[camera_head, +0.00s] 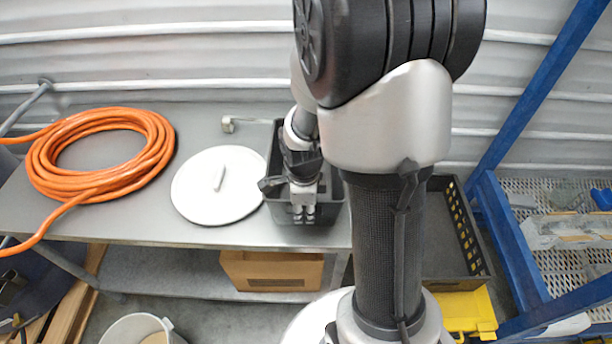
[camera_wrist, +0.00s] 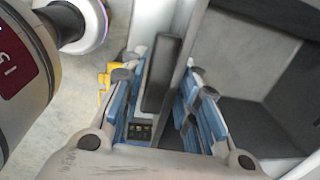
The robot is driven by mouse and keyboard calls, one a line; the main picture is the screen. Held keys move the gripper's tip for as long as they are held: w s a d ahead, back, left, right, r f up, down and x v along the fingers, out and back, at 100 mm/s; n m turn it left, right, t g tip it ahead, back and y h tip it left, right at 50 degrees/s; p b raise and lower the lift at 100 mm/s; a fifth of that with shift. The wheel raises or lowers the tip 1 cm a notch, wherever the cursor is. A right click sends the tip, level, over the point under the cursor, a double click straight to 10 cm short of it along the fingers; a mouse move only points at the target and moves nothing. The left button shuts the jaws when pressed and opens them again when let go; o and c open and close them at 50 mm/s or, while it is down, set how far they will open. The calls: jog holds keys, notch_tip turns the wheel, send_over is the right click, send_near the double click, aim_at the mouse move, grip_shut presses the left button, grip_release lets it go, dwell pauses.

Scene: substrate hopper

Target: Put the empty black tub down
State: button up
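The black tub (camera_head: 332,216) is at the front edge of the grey table in the head view, upright and seemingly resting on it. My arm hides part of it. My gripper (camera_head: 304,214) points down at the tub's near side. In the wrist view, the tub's dark inside (camera_wrist: 262,75) fills the right, and it looks empty. The blue-padded fingers of my gripper (camera_wrist: 164,75) stand apart on either side of the tub's rim, with visible space between them. The right finger is on the inner side. A dark bar shows between the fingers.
A round white lid (camera_head: 205,195) and a coiled orange hose (camera_head: 60,165) lie on the table (camera_head: 150,225) to the left. A black crate (camera_head: 455,262) stands right, near blue rack posts (camera_head: 515,245). A cardboard box (camera_head: 270,272) and a white bucket (camera_head: 130,330) are below.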

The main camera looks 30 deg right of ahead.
grip_shut()
dwell(0.6)
